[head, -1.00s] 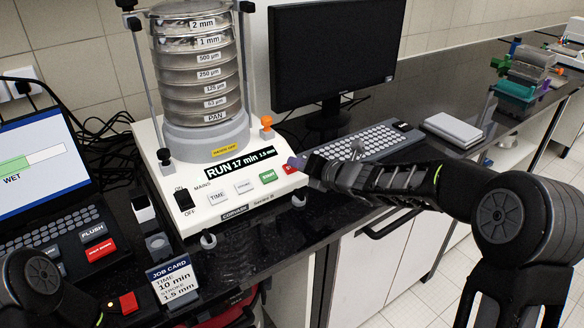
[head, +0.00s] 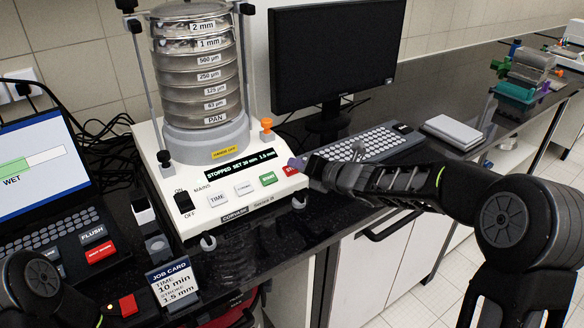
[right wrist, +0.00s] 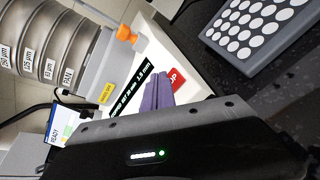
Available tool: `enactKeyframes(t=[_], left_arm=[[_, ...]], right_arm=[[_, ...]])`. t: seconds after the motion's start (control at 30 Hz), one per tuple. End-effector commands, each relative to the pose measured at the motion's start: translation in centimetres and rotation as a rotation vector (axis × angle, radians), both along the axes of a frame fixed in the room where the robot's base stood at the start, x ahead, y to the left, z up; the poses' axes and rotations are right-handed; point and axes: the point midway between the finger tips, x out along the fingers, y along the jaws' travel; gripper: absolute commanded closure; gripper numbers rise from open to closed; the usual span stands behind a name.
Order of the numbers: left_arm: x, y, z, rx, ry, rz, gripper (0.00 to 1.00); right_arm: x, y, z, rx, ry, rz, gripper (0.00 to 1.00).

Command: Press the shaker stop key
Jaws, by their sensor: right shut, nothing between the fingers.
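The sieve shaker (head: 212,170) stands on the dark bench with its sieve stack (head: 200,70) upright on top. Its display (head: 241,163) reads STOPPED, with a SET time and 1.5 mm. The red stop key (head: 289,170) is at the right end of the key row, partly hidden by my right gripper (head: 299,163). The right gripper is shut and empty, its purple fingertips at the stop key; I cannot tell whether they touch it. In the right wrist view the fingers (right wrist: 158,92) lie beside the red key (right wrist: 175,77). My left gripper is not in view.
The green START key (head: 268,179), white TIME key (head: 218,199) and mains switch (head: 184,201) are on the same panel. A keyboard (head: 365,143) and monitor (head: 338,55) stand behind and right. The job card (head: 172,284) stands in front, near a laptop (head: 40,170).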

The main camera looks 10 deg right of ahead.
Motion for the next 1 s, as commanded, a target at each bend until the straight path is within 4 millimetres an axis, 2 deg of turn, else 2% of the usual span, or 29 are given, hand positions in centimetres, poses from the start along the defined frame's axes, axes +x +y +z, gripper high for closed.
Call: enactKeyframes(t=[0.1,0.57,1.0], left_arm=[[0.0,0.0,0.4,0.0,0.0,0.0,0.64],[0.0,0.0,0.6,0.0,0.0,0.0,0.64],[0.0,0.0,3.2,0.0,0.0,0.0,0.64]], right_arm=[[-0.2,-0.1,0.6,0.0,0.0,0.0,1.0],[-0.4,-0.2,1.0,0.0,0.0,0.0,1.0],[-1.9,-0.8,4.7,0.001,0.0,0.0,1.0]])
